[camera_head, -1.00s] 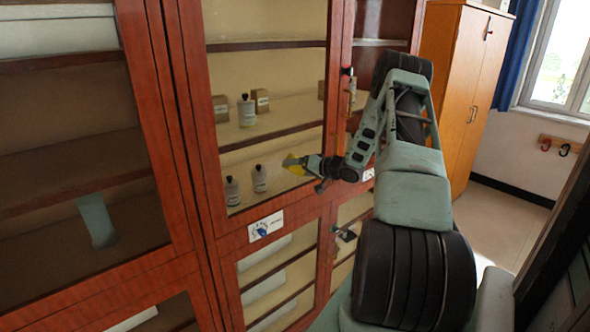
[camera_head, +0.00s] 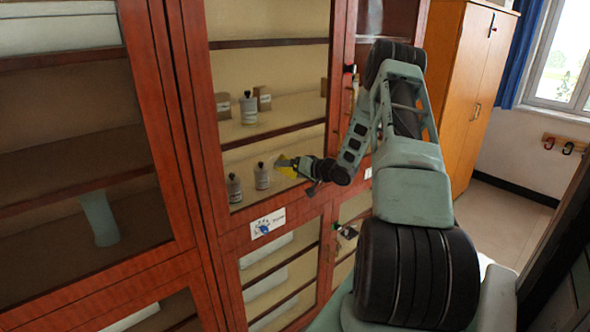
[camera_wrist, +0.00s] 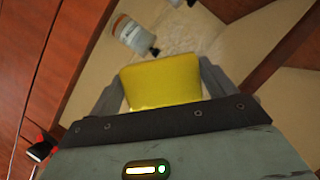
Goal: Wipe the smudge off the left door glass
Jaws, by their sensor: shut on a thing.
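My gripper (camera_head: 290,165) is shut on a yellow sponge or pad, seen edge-on in the head view (camera_head: 286,172) and face-on in the wrist view (camera_wrist: 162,81). My gripper's two fingers hold it from both sides in the wrist view (camera_wrist: 163,88). The pad is at the door glass (camera_head: 268,95) of the cabinet, in front of the lower shelf with bottles. I cannot tell whether it touches the glass. A pale haze shows on the glass beyond the pad in the wrist view, perhaps the smudge (camera_wrist: 181,36).
Behind the glass stand white bottles with dark caps (camera_head: 249,108) and small brown boxes (camera_head: 223,105). Red wooden door frames (camera_head: 185,130) surround the panes. A label (camera_head: 267,223) is on the frame below. An orange cabinet (camera_head: 470,90) stands at the right, with free floor (camera_head: 500,222) near it.

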